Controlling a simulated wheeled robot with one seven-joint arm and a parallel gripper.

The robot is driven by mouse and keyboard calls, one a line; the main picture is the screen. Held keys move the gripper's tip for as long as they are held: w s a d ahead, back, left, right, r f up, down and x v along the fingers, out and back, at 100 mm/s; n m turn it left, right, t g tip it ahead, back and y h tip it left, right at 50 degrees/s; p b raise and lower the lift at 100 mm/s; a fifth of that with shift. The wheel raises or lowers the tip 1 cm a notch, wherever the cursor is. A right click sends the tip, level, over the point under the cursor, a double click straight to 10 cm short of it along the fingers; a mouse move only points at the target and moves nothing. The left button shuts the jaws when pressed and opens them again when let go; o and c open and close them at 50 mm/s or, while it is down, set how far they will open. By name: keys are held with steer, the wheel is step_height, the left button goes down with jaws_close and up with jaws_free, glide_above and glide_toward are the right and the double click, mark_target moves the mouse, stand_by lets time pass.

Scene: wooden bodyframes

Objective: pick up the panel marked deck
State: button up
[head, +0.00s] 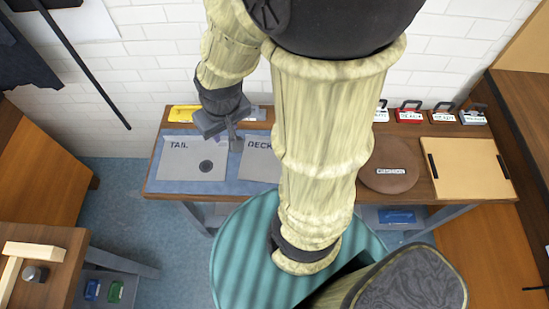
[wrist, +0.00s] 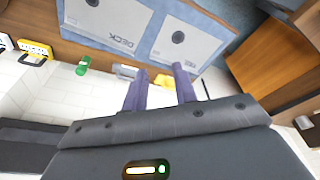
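The deck panel (head: 258,167) is a flat light-grey sheet lettered DECK, lying on a blue mat (head: 225,187) on the wooden table. My arm covers its right part in the head view. In the wrist view the deck panel (wrist: 108,20) shows its lettering and a dark round spot. The similar panel marked TAIL (head: 190,165) lies to its left, and it also shows in the wrist view (wrist: 187,44). My gripper (head: 233,138) is above the back edge of the mat, near the gap between the panels. Its fingers (wrist: 160,86) are apart with nothing between them.
A brown round disc (head: 388,185) and a tan board (head: 466,174) lie on the table's right part. Several tagged items, including a red one (head: 410,114), line the back edge by the white brick wall. A yellow item (head: 183,113) lies behind the TAIL panel.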

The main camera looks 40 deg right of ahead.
steer(key=w+d+f+n+g+h, duration=0.3)
steer(key=w+d+f+n, duration=0.6)
steer(key=d, duration=0.6)
step_height(320, 180, down, 4)
steer(key=w+g, duration=0.2)
steer(key=shift+w+r+g, duration=0.15)
steer(key=shift+r+g, duration=0.05)
steer(key=shift+g, duration=0.2)
steer(key=shift+d+f, duration=0.1)
steer(key=p+x, duration=0.2)
steer(key=x, duration=1)
steer(key=shift+d, duration=0.1)
steer(key=shift+f, duration=0.1)
steer(key=shift+s+d+f+p, duration=0.25)
steer(key=shift+f+p, duration=0.25)
steer(key=shift+p, duration=0.15)
steer(key=shift+p+x, duration=0.65)
steer(key=shift+x, duration=1.25)
